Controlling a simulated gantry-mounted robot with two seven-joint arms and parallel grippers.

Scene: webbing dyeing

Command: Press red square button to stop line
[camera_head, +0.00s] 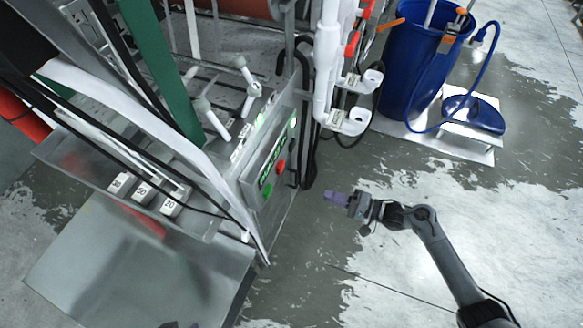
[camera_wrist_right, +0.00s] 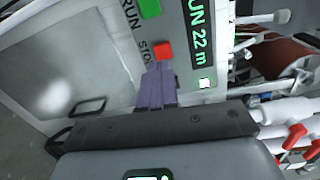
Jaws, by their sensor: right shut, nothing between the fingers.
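The red square stop button (camera_wrist_right: 163,50) sits on the light machine panel, beside printed letters that appear to read STOP. In the head view the red button (camera_head: 281,167) is on the panel side facing my right arm. My right gripper (camera_head: 333,198) is shut and empty, its purple fingers pointing left toward the panel with a gap between. In the right wrist view the shut fingers (camera_wrist_right: 158,70) lie just below the red button in the picture; whether they touch the panel cannot be told there. My left gripper is not in view.
A green button (camera_wrist_right: 149,8) marked RUN sits beside the red one. A display (camera_wrist_right: 200,35) reads RUN 22 m. A panel handle (camera_wrist_right: 88,106) is at the left. White pipe fittings (camera_head: 345,120) project above my gripper; a blue barrel (camera_head: 415,60) stands behind. Floor around my right arm is clear.

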